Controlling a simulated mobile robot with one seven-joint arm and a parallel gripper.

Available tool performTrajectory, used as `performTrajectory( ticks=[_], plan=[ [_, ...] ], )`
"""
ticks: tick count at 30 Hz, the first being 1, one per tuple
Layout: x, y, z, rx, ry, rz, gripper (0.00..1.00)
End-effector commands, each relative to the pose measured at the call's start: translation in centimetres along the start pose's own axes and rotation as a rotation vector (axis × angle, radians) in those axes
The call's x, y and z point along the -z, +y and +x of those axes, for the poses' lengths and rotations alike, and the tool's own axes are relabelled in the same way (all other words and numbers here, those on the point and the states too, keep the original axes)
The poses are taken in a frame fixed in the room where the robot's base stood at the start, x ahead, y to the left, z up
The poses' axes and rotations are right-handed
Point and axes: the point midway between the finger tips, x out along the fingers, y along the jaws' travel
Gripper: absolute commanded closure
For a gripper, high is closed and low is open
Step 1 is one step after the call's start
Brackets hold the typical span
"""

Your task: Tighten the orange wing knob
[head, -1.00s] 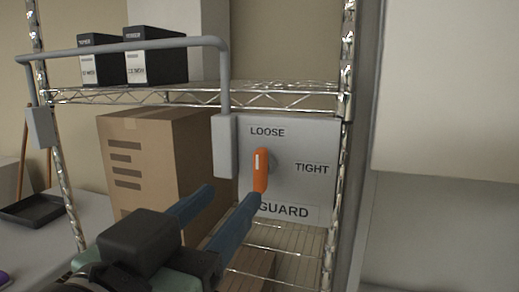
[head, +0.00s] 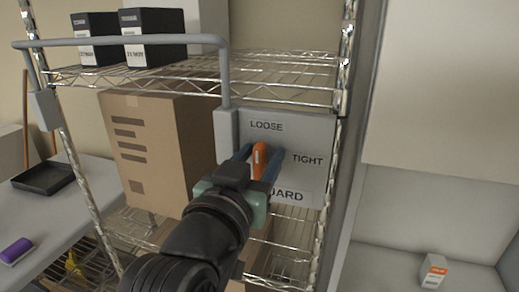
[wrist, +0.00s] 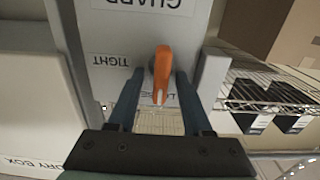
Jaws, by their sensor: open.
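The orange wing knob (head: 259,158) sits on a grey guard panel (head: 305,135) marked LOOSE, TIGHT and GUARD. It stands upright, its white-marked end toward LOOSE. My gripper (head: 261,163) is open in front of the panel, one blue finger on each side of the knob. In the wrist view, the knob (wrist: 162,70) lies between the two fingers, with small gaps showing. The fingers and gripper body hide the knob's lower part in the head view and part of the GUARD label. Whether either finger touches the knob I cannot tell.
A grey guard rail (head: 120,43) runs across the wire rack, its end post just left of the panel. A cardboard box (head: 150,150) stands left of my gripper. Black binders (head: 150,38) stand on the shelf above. A rack post (head: 343,90) is at right.

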Motion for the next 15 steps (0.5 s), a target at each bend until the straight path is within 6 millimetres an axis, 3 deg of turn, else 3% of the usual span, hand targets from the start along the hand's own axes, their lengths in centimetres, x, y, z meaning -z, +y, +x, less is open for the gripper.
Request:
performTrajectory(
  ticks=[7,15],
  plan=[
    [-0.03,-0.01,0.05,0.000,0.000,0.000,0.52],
    [0.00,-0.02,0.02,0.000,0.000,0.000,1.00]
  ],
)
